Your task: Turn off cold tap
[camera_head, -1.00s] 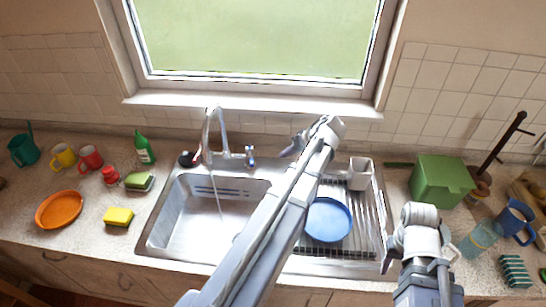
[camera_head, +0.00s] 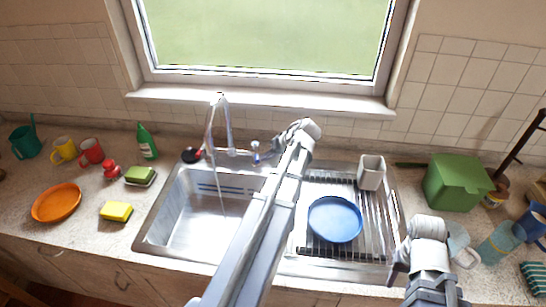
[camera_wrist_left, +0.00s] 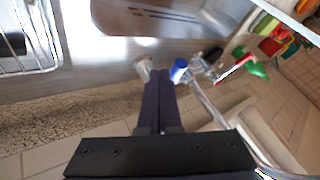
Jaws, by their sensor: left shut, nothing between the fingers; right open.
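The chrome tap (camera_head: 227,125) stands behind the sink basin, with a thin stream of water (camera_head: 218,185) falling into the basin. The cold tap handle (camera_head: 255,148), marked blue, is on its right; its blue cap (camera_wrist_left: 178,70) shows in the left wrist view. My left gripper (camera_head: 277,142) is shut and empty, just right of the cold handle. In the wrist view its dark fingertips (camera_wrist_left: 160,73) are close beside the blue cap; I cannot tell whether they touch. My right gripper (camera_head: 396,272) is open at the lower right, in front of the counter, partly hidden by its own arm.
The drying rack (camera_head: 375,225) right of the basin holds a blue plate (camera_head: 335,219) and a pale cup (camera_head: 371,172). A green bottle (camera_head: 147,141) and a dark-and-red item (camera_head: 191,155) are left of the tap. The window sill (camera_head: 300,103) is behind.

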